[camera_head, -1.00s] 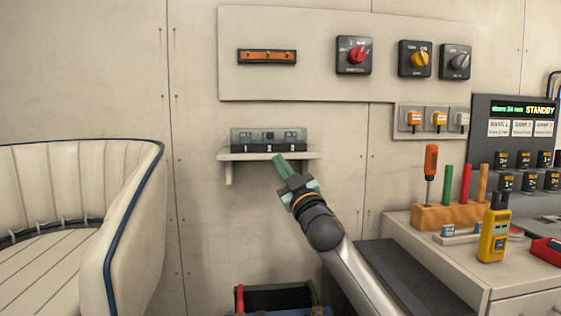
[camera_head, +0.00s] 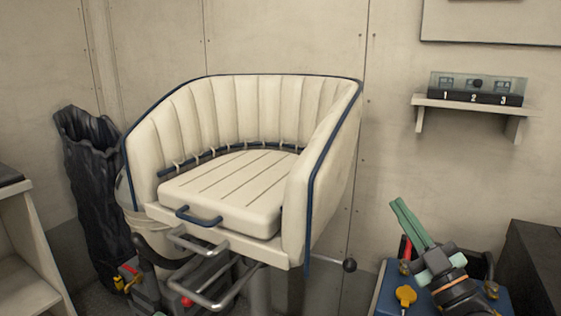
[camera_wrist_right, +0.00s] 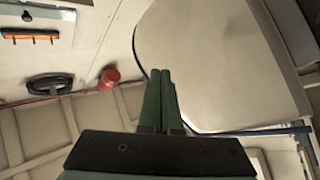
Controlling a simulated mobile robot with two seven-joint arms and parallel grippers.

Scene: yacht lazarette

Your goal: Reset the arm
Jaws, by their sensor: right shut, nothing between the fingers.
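My right gripper (camera_head: 410,222) is at the lower right of the head view, with its green fingers together and pointing up and to the left. The fingers are shut and empty, and they also show closed in the right wrist view (camera_wrist_right: 160,100). The gripper is in front of a blue box and below the wall shelf, touching neither as far as I can tell. My left gripper is not in the head view.
A cream padded seat (camera_head: 225,190) with blue trim fills the middle. A shelf (camera_head: 470,104) holds a numbered block (camera_head: 475,97). A blue box (camera_head: 385,290) with a yellow knob (camera_head: 405,296) stands at lower right. A black bag (camera_head: 92,200) stands left.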

